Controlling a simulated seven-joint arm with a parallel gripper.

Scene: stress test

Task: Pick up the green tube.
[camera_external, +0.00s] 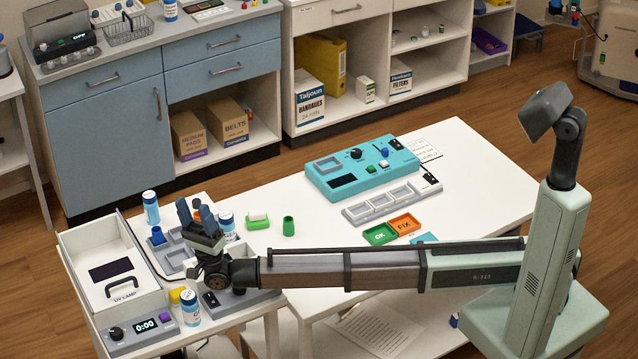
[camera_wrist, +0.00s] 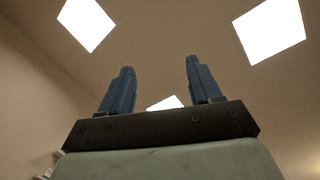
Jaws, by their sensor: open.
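The green tube (camera_external: 288,226) is a small upright cylinder on the white table, right of my gripper in the external view. A low green block with a pale top (camera_external: 258,219) sits just left of it. My gripper (camera_external: 195,208) points upward over the left part of the table, apart from the tube. In the wrist view its two blue fingers (camera_wrist: 159,75) stand apart with nothing between them.
A UV lamp box (camera_external: 110,255) is at the left. A teal device (camera_external: 362,168), a grey tray strip (camera_external: 391,203) and green and orange trays (camera_external: 404,224) lie right of the tube. The table's far right (camera_external: 470,150) is clear.

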